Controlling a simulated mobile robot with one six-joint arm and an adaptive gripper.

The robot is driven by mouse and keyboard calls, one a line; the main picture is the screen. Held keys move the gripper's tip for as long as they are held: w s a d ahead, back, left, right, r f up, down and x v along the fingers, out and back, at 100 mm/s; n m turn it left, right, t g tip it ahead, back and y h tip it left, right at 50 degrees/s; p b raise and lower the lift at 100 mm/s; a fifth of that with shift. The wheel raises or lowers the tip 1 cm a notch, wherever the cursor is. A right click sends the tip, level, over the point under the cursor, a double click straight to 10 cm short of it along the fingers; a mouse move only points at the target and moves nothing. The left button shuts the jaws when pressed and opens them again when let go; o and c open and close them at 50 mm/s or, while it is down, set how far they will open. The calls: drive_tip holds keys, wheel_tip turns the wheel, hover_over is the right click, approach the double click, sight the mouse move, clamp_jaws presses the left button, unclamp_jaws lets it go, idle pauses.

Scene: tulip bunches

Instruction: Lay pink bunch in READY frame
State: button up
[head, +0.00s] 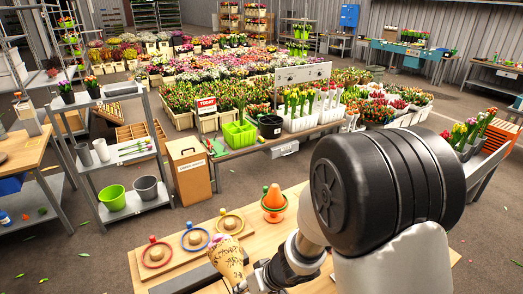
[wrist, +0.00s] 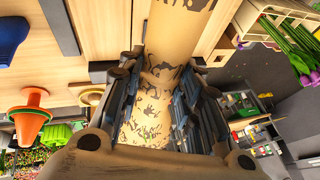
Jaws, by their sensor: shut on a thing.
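My gripper (head: 246,284) is shut on a bunch wrapped in tan paper with a dark print (head: 226,258). Pink blooms show at the bunch's upper end in the head view, and the bunch is tilted. In the wrist view the wrapped bunch (wrist: 178,25) runs lengthwise between the two fingers of my gripper (wrist: 153,80), over a pale wooden surface. Its flowers are out of sight there. I cannot make out a frame marked READY in either view; my arm hides much of the worktable (head: 290,205).
A dark bar (head: 188,281) lies near the front edge.

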drive_tip(key=w+d+f+m+t+b, duration=0.1)
drive_tip(key=d+b, duration=0.3)
drive_tip(key=d, duration=0.5)
drive_tip(key=w+d+f+m+h+b, duration=0.1)
drive_tip(key=d+f+m+b, duration=0.2)
drive_tip(key=d, duration=0.6)
drive_tip(key=shift+d+f+t+b, duration=0.2)
drive_tip(key=shift+f+t+b, duration=0.2)
drive_tip(key=shift+f+b, duration=0.45)
